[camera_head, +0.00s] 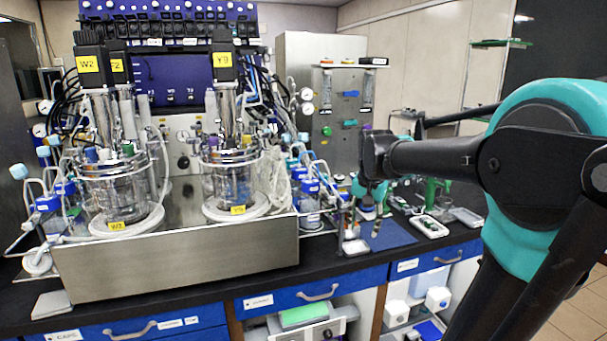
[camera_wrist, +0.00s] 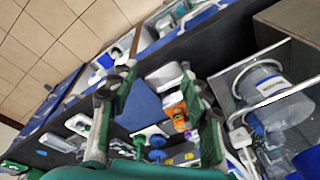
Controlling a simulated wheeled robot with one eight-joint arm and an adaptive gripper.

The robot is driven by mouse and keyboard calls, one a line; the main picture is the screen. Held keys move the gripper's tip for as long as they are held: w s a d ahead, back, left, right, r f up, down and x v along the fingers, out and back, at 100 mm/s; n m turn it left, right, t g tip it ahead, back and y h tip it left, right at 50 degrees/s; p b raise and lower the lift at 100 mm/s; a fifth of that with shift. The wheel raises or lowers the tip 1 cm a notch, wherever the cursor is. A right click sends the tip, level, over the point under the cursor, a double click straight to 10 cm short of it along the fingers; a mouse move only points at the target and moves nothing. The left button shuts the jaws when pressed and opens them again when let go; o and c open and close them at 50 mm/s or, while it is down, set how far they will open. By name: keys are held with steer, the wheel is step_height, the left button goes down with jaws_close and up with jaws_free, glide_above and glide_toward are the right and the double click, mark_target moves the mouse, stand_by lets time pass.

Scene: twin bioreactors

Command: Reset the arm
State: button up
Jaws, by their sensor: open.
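My arm, black with teal joints, reaches in from the right in the head view. My gripper (camera_head: 362,222) hangs over the bench between the twin bioreactors and the small tools at the right; its fingers point down and are partly lost against the clutter. In the wrist view my gripper (camera_wrist: 158,80) shows two green and black fingers spread wide apart. I see nothing held between them. Below them lie a blue mat (camera_wrist: 150,105) and an orange-and-white item (camera_wrist: 174,108). I cannot tell the gripper's exact height above the bench.
Two glass bioreactors, left (camera_head: 118,187) and right (camera_head: 232,180), stand in a steel tray (camera_head: 180,262) on the black bench. The blue mat (camera_head: 390,236) and a white tray (camera_head: 429,227) lie right of it. Tubing and bottles crowd the space left of my gripper.

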steer(key=s+d+f+n+t, duration=0.2)
steer(key=s+f+n, duration=0.3)
steer(key=s+f, duration=1.1)
step_height(320, 180, down, 3)
steer(key=shift+s+f+n, duration=0.15)
steer(key=shift+f+n, duration=0.05)
steer(key=shift+n, duration=0.1)
